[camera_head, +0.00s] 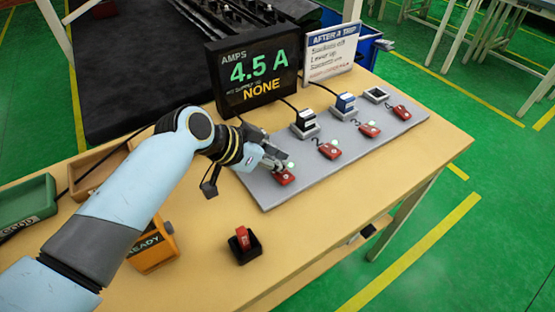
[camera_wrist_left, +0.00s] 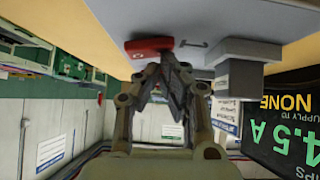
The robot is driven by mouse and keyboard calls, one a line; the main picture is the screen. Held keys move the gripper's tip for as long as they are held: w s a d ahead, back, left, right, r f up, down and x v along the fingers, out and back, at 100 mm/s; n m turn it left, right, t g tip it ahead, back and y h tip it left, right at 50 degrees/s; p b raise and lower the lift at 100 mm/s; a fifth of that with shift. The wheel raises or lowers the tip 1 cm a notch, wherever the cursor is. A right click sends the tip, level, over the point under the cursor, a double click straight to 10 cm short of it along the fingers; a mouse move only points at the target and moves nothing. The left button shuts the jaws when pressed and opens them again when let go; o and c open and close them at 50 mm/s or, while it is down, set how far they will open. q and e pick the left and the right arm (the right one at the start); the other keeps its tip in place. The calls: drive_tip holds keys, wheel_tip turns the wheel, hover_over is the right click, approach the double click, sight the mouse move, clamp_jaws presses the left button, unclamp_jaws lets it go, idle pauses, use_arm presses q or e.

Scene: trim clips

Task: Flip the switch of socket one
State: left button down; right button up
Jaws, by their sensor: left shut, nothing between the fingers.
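A grey socket board (camera_head: 340,155) lies on the table, with red switches in a row along its front edge. The switch of socket one (camera_head: 284,178) is the nearest, at the board's left end; it also shows in the left wrist view (camera_wrist_left: 148,46). My left gripper (camera_head: 279,165) is shut and empty, its fingertips (camera_wrist_left: 172,70) at or just above this switch; I cannot tell whether they touch. My gripper and wrist hide socket one in the head view. Switch two (camera_head: 329,151), switch three (camera_head: 369,130) and switch four (camera_head: 402,112) run off to the right. My right gripper is not in view.
A display (camera_head: 255,70) reading 4.5 A and NONE stands behind the board, beside an AFTER A TRIP sign (camera_head: 331,52). Two sockets carry plugs (camera_head: 304,123) (camera_head: 344,105); the far socket (camera_head: 376,95) looks empty. A black holder with a red piece (camera_head: 243,244) stands in front.

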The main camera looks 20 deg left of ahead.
sight(278, 174)
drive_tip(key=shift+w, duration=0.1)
use_arm(q)
drive_tip(key=shift+s+d+r+p, duration=0.2)
drive_tip(key=shift+s+d+p, duration=0.25)
drive_tip(key=shift+d+p, duration=0.1)
drive_tip(key=shift+s+d, duration=0.1)
drive_tip(key=shift+d, duration=0.05)
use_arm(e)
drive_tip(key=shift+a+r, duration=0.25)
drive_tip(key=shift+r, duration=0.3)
use_arm(q)
drive_tip(key=shift+r+p, duration=0.3)
drive_tip(key=r+p, duration=0.2)
drive_tip(key=r, duration=0.1)
drive_tip(key=a+r+p, duration=0.1)
drive_tip(key=shift+w+r, duration=0.15)
drive_tip(key=shift+w, duration=0.1)
drive_tip(key=a+b+v, duration=0.1)
drive_tip(key=v, duration=0.8)
drive_tip(key=shift+f+b, duration=0.25)
drive_tip(key=shift+b, duration=0.05)
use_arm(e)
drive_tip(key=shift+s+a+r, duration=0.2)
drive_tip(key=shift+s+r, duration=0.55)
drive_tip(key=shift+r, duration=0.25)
